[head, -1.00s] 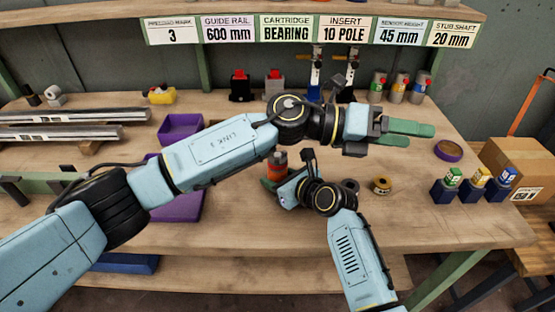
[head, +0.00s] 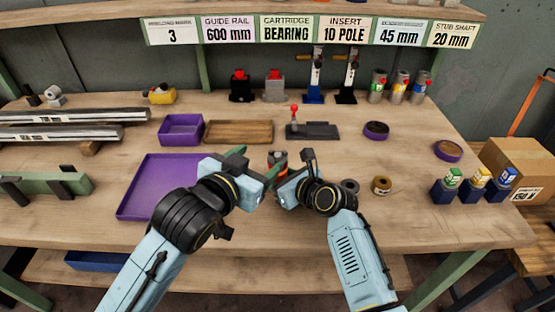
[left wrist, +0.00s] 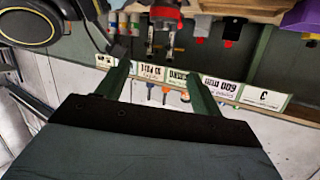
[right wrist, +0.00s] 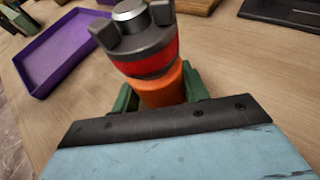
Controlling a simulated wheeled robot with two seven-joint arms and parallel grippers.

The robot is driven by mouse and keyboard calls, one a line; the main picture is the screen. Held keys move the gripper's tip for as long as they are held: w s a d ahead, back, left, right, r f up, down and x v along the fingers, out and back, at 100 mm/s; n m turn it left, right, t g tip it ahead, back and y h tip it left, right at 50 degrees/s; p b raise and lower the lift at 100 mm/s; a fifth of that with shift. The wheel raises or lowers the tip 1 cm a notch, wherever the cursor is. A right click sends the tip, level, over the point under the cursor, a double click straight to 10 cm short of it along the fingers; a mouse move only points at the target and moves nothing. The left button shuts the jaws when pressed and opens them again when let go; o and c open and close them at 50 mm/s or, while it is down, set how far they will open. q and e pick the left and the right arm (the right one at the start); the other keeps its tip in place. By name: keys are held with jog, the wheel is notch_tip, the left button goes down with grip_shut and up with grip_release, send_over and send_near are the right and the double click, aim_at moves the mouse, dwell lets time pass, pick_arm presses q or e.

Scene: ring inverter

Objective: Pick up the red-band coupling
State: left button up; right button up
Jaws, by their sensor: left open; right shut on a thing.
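The red-band coupling (head: 278,161) stands out between my two grippers in the head view. In the right wrist view the coupling (right wrist: 150,55) has a grey top with raised lugs, a red band and an orange lower part. My right gripper (right wrist: 160,93) is shut on the orange part; its fingers lie on either side of it. In the head view my right gripper (head: 283,187) is partly hidden. My left gripper (head: 256,178) is open, just left of the coupling. In the left wrist view its fingers (left wrist: 157,73) are spread with nothing between them.
A large purple tray (head: 140,210) lies left of my left gripper. A wooden tray (head: 238,131) and a dark fixture with a red-knobbed lever (head: 312,131) lie behind. Small rings (head: 382,185) lie right of my right gripper. The table's right-hand middle is mostly clear.

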aim_at(275, 159)
pick_arm(q)
jog(key=shift+n+g+y, duration=0.3)
jog(key=shift+n+g, duration=0.3)
jog(key=shift+g, duration=0.1)
jog(key=w+f, duration=0.2)
jog(key=f, duration=0.1)
jog(key=w+d+f, duration=0.1)
jog(key=f, duration=0.1)
jog(key=shift+w, duration=0.1)
jog(key=shift+r+x, duration=0.2)
jog(key=shift+x, duration=2.5)
jog(key=shift+d, duration=0.15)
jog(key=shift+c, duration=0.4)
jog(key=shift+r, duration=0.1)
jog(key=c, duration=1.2)
jog(key=shift+o, duration=0.2)
notch_tip(275, 159, up, 10)
